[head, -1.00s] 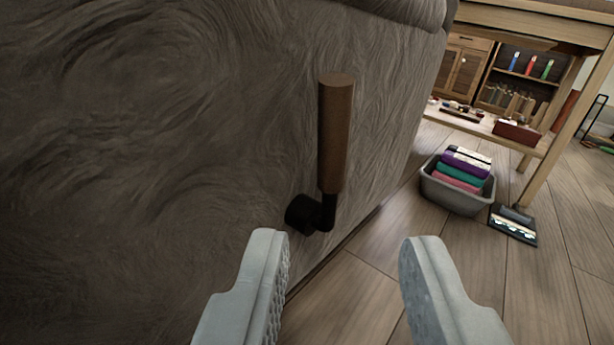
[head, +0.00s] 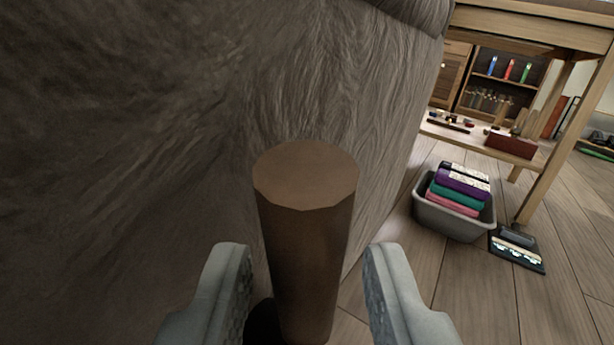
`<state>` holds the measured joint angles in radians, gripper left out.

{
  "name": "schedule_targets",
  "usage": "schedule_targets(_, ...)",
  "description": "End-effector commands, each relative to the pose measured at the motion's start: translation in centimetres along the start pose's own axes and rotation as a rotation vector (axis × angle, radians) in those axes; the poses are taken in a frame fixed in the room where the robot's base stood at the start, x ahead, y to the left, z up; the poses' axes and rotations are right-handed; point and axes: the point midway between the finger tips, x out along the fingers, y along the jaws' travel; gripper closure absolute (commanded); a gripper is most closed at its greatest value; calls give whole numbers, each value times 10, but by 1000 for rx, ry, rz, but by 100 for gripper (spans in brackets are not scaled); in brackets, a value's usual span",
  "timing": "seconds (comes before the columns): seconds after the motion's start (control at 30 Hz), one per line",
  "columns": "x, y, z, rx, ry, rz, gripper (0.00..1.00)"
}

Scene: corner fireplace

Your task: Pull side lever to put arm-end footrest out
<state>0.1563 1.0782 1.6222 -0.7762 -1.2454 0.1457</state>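The side lever has a brown wooden handle (head: 305,235) that stands upright beside the grey-brown furry side (head: 180,130) of the seat. Its flat top faces me and looks large and close. Its dark base is mostly hidden low in the picture, behind the handle and my left finger. My gripper (head: 305,265) is open, with one finger on each side of the handle. A gap shows between the handle and each finger. No footrest is in view.
A grey basket (head: 452,220) of folded cloths stands on the wood floor to the right, with a dark flat item (head: 517,250) beside it. A wooden table (head: 540,175) with a low shelf stands behind. A cabinet with bottles is farther back. Floor between seat and basket is clear.

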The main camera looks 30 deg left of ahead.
Motion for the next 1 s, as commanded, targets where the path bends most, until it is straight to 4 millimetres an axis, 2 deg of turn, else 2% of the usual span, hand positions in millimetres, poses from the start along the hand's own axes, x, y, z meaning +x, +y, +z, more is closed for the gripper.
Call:
schedule_targets(0.1,16,-1,0,0,2,-1,67)
schedule_targets(0.23,26,0,0,1,0,-1,67)
schedule_targets(0.6,31,0,0,1,0,0,67)
schedule_targets(0.63,31,0,0,1,0,0,69)
schedule_targets(0.8,31,0,0,1,0,0,100)
schedule_targets(1.0,32,0,0,2,-2,-1,100)
